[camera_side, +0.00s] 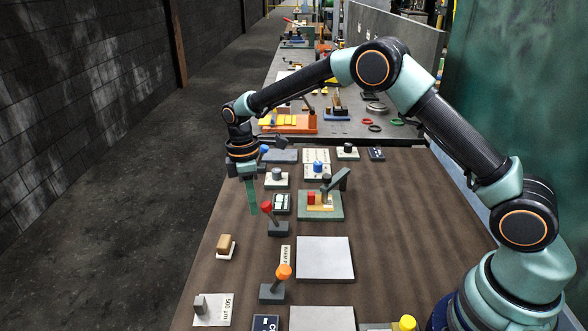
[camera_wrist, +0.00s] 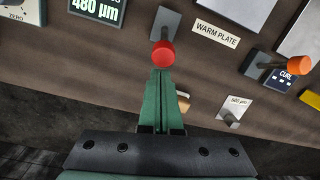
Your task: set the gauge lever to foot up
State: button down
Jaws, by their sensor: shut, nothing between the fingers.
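A lever with a red knob (camera_side: 266,207) stands on a dark base (camera_side: 278,229) near the table's left side. It leans left, toward my gripper. In the wrist view the red knob (camera_wrist: 162,54) is just beyond my fingertips, beside a display reading 480 µm (camera_wrist: 97,6). No label names it as the gauge lever. A green-based fixture (camera_side: 335,211) with a red block and a dark arm stands behind it, to the right. My gripper (camera_side: 253,212) points down, shut and empty, just left of the red knob. I cannot tell whether it touches the knob.
An orange-knobbed lever (camera_side: 283,272) stands nearer the front. A "WARM PLATE" label (camera_wrist: 216,35) and a grey plate (camera_side: 325,258) lie right of the red lever. A brown block (camera_side: 225,243) sits front left. Small blocks and a blue knob (camera_side: 317,166) are behind.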

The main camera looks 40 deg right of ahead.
aim_at(271, 206)
jog(key=shift+s+d+r, duration=0.3)
jog(key=shift+s+d, duration=0.05)
jog(key=shift+d, duration=0.1)
dwell(0.6)
jog(key=shift+s+d+r, duration=0.3)
jog(key=shift+s+d, duration=0.25)
jog(key=shift+s+d+r, duration=0.25)
jog(key=shift+s+d, duration=1.05)
jog(key=shift+s+d+f, duration=0.15)
jog(key=shift+s+d, duration=0.45)
jog(key=shift+s, duration=0.05)
jog(key=shift+f, duration=0.1)
jog(key=w+a+r, duration=0.3)
jog(key=a, duration=0.1)
jog(key=s+d+r, duration=0.4)
jog(key=d+r, duration=0.1)
jog(key=r, duration=0.1)
jog(key=shift+r, duration=0.4)
